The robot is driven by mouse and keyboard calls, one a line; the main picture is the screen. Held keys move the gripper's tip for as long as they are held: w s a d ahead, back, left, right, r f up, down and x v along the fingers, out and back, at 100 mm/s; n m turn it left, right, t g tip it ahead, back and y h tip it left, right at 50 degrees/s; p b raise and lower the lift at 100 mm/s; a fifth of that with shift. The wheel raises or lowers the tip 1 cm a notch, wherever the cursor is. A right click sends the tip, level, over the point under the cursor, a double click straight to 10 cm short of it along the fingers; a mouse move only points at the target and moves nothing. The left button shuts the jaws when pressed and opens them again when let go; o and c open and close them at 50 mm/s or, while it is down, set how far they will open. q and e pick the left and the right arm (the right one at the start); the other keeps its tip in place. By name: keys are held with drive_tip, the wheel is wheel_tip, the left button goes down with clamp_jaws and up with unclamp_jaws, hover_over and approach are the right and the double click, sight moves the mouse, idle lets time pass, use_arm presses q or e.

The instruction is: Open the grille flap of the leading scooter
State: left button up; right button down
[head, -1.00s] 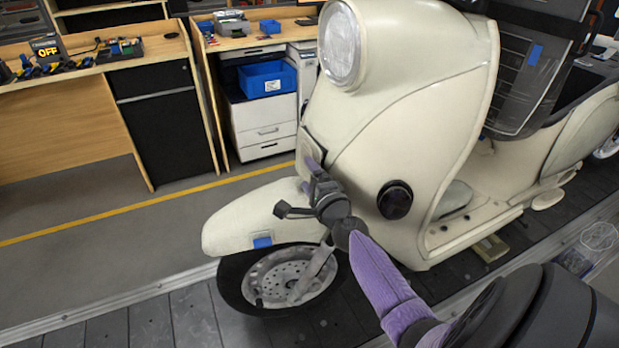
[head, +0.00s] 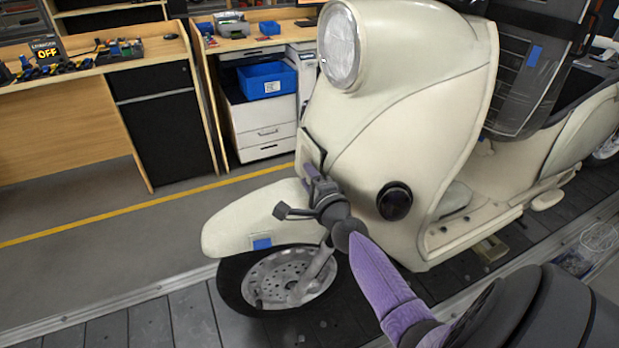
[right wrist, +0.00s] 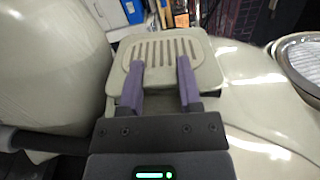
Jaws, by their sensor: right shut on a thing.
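The leading scooter (head: 400,140) is cream, with its round headlamp (head: 340,45) at the top and its front wheel (head: 270,282) below. Its slotted cream grille flap (right wrist: 166,55) fills the top middle of the right wrist view. In the head view a dark-edged panel (head: 312,152) shows nearly edge-on at the scooter's front. My right gripper (right wrist: 160,68) has its purple fingers at the near edge of the flap and is shut on it. In the head view the right gripper (head: 308,172) is above the front fender, partly hidden by its own wrist. My left gripper is not in view.
The scooter stands on the dark slat conveyor (head: 150,328). The front fender (head: 250,222) lies just below my right gripper. Wooden benches (head: 60,125) and a blue bin (head: 266,79) stand behind a yellow floor line. The floor between is clear.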

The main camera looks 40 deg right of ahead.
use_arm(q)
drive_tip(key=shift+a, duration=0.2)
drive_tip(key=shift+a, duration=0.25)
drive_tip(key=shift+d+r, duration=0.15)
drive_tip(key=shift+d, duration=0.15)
use_arm(e)
drive_tip(key=shift+a, duration=0.1)
